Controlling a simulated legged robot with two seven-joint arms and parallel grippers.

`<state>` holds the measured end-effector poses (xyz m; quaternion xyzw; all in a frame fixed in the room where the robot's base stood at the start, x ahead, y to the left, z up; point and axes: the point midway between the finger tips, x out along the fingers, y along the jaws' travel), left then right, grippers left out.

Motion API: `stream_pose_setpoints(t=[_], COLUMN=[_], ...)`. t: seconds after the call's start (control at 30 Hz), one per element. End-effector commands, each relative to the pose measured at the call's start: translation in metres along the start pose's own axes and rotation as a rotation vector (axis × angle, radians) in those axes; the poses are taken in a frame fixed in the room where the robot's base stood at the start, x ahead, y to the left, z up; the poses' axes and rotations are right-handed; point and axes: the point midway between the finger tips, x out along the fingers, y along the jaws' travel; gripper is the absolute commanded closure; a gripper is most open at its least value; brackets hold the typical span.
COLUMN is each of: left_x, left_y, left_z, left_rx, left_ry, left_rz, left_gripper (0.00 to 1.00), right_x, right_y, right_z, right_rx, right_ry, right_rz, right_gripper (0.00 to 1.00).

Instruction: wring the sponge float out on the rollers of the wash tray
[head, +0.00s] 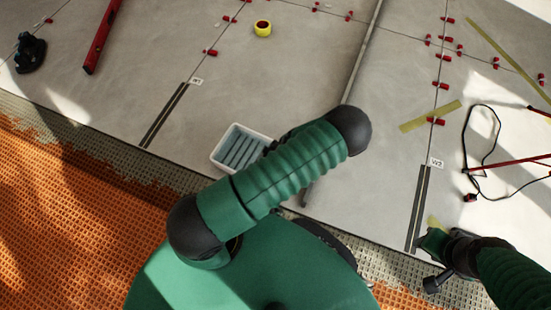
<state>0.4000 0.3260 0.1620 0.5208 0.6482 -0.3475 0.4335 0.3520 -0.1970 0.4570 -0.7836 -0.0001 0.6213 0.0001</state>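The wash tray (222,143) is a small white box with blue-grey bars like rollers across it. It sits on the grey tiles near their front edge, left of centre. My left arm crosses in front and covers the tray's right side. The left gripper is hidden behind this arm. A dark piece shows at the arm's upper edge beside the tray; I cannot tell what it is. I do not see the sponge float clearly. My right gripper (434,243) is at the lower right, by the tile edge, far from the tray; its fingers are unclear.
Several red clips stand along the tile joints. A red level (103,36), a green-black tool (30,52) and a yellow tape roll (263,28) lie at the back. A dark cord (492,140) loops at right. Orange mat (60,220) covers the front left. Tiles left of the tray are mostly clear.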

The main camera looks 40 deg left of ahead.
Motion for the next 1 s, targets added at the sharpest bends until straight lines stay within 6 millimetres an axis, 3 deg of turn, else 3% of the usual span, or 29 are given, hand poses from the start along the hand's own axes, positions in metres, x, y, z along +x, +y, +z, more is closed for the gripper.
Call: stream_pose_setpoints(t=[0.43,1.0], left_x=[0.010,-0.002], left_y=[0.000,0.000], left_z=[-0.017,0.005], left_rx=[0.001,0.002], left_ry=[-0.001,-0.001], left_rz=[0.000,0.000], left_gripper=[0.89,0.89], right_x=[-0.001,-0.005], right_y=[0.000,0.000], right_z=[0.000,-0.001], right_rx=[0.000,0.000], right_ry=[0.000,0.000], right_rz=[0.000,0.000], right_gripper=[0.64,0.64])
